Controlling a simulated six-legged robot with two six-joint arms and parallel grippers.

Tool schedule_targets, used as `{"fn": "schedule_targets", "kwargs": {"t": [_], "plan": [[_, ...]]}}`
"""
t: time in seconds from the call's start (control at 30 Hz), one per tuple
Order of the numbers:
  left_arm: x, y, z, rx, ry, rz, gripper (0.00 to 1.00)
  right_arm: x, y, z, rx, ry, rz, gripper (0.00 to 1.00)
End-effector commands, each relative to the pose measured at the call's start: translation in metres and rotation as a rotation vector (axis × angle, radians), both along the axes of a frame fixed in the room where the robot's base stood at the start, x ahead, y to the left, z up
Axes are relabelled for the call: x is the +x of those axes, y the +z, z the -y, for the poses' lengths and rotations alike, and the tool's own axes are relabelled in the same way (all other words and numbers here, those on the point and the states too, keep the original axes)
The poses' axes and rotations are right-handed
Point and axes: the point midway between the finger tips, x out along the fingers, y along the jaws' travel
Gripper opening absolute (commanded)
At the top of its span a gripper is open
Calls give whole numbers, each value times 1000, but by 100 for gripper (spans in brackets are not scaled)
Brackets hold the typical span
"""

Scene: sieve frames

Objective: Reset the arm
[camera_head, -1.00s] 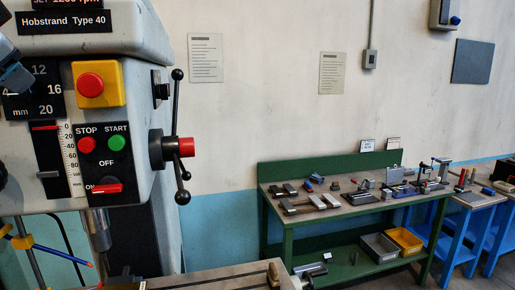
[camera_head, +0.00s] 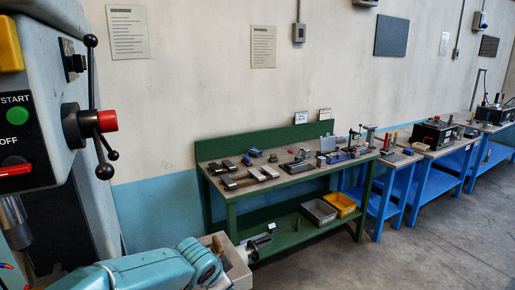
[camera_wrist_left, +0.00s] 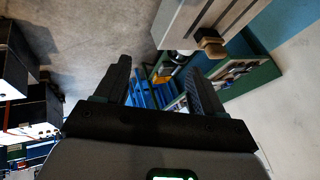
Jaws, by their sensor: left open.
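My left gripper (camera_wrist_left: 158,74) shows in the left wrist view, its two dark fingers spread apart with nothing between them. Beyond the fingers, blurred by distance, are blue and green benches on a grey floor. In the head view, a teal arm link, seemingly mine, reaches in from the bottom left and ends near the drill press table.
A drill press (camera_head: 40,140) with a red-hubbed feed handle (camera_head: 105,121) stands close at left. A green bench (camera_head: 240,150) with tools stands at the wall; grey (camera_head: 318,211) and yellow (camera_head: 343,204) bins sit on its shelf. Blue benches (camera_head: 430,185) continue right. The floor at right is clear.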

Motion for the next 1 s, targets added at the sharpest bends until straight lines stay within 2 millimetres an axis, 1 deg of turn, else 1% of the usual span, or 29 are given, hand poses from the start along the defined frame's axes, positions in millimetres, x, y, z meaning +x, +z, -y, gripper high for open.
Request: {"fn": "schedule_targets", "kwargs": {"t": [0.03, 0.07, 0.1, 0.17, 0.2, 0.27, 0.3, 0.37, 0.4, 0.47, 0.5, 0.6, 0.63, 0.7, 0.73, 0.87, 0.9, 0.97, 1.0], "plan": [[-16, -47, 0, -56, 26, -79, 69, 0, -5, 0, 0, 0, 0, 43], [-27, -70, 1, -93, 45, -122, 69, 0, -6, 0, 0, 0, 0, 43], [-42, -101, 2, -145, 78, -178, 69, 0, -8, 0, 0, 0, 0, 43], [-69, -144, 2, -222, 141, -264, 69, 0, -11, 0, 0, 0, 0, 43], [-89, -172, 2, -272, 192, -322, 69, 0, -13, 0, 0, 0, 0, 43], [-122, -211, 0, -347, 286, -407, 69, 0, -16, 0, 0, 0, 0, 43], [-147, -234, -2, -393, 360, -463, 69, 0, -18, 0, 0, 0, 0, 43], [-184, -264, -5, -453, 477, -539, 69, 0, -21, 0, 0, 0, 0, 43], [-208, -280, -8, -484, 558, -585, 69, 0, -22, 0, 0, 0, 0, 43], [-242, -299, -12, -518, 676, -641, 69, 0, -25, 0, 0, 0, 0, 43], [-262, -308, -15, -533, 747, -670, 69, 0, -26, 0, 0, 0, 0, 43], [-300, -321, -21, -550, 885, -719, 69, 0, -28, 0, 0, 0, 0, 43], [-308, -323, -22, -551, 914, -728, 69, 0, -28, 0, 0, 0, 0, 43], [-320, -326, -24, -552, 959, -740, 69, 0, -29, 0, 0, 0, 0, 43], [-323, -326, -25, -553, 970, -743, 69, 0, -29, 0, 0, 0, 0, 43], [-325, -326, -25, -552, 980, -744, 69, 0, -29, 0, 0, 0, 0, 43], [-325, -326, -25, -552, 979, -744, 65, 0, -29, 0, 0, 0, 0, 43], [-325, -326, -25, -552, 978, -744, 46, 0, -29, 0, 0, 0, 0, 43], [-325, -326, -25, -552, 978, -744, 43, 0, -29, 0, 0, 0, 0, 43]]}}
